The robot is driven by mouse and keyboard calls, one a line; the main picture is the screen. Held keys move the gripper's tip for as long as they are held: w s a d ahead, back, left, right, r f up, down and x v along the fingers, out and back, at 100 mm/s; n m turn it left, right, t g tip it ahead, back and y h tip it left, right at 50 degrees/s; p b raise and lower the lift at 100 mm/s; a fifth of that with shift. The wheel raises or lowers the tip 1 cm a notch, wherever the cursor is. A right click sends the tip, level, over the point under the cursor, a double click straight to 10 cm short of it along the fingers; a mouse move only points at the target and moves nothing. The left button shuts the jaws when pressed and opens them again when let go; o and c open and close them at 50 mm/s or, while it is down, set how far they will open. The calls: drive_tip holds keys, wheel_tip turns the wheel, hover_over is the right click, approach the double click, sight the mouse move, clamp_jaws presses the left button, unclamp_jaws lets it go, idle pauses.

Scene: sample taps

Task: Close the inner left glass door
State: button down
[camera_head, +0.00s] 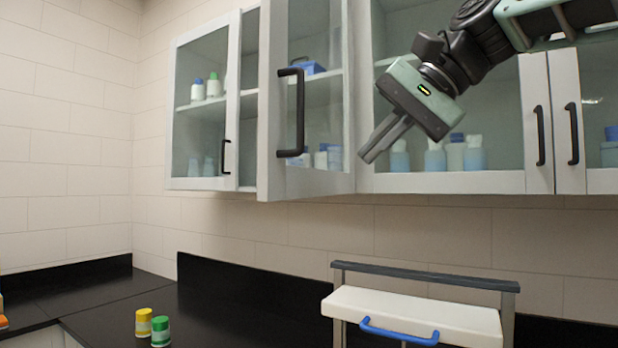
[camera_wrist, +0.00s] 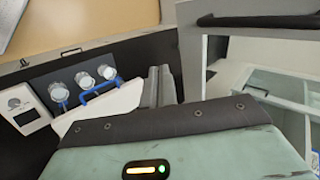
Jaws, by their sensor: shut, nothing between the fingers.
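The inner left glass door (camera_head: 271,110) is a pale-framed pane with a long black handle (camera_head: 291,113). It stands ajar, swung out from the wall cabinet, with a gap at its left edge. Its frame (camera_wrist: 191,62) and black handle (camera_wrist: 260,20) also show at upper right in the wrist view. My gripper (camera_head: 369,153) is shut and empty. In the head view it is just right of the door, in front of the neighbouring cabinet; the exact depth gap is unclear. Its fingers (camera_wrist: 161,86) show beside the door frame in the wrist view, with no clear contact.
The outer left door (camera_head: 227,157) and the right-hand doors (camera_head: 541,135) look shut. Bottles (camera_head: 474,153) stand inside the cabinets. Below are a black counter (camera_head: 230,300), a yellow-capped (camera_head: 143,322) and a green-capped jar (camera_head: 160,331), and a white-lidded unit with a blue handle (camera_head: 400,333).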

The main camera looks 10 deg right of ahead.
drive_tip(key=r, duration=0.2)
drive_tip(key=p, duration=0.4)
approach(291, 198)
drive_tip(key=x, duration=0.5)
drive_tip(key=shift+w+a+f, duration=0.2)
drive_tip(key=shift+a+f, duration=0.05)
drive_tip(key=shift+f, duration=0.15)
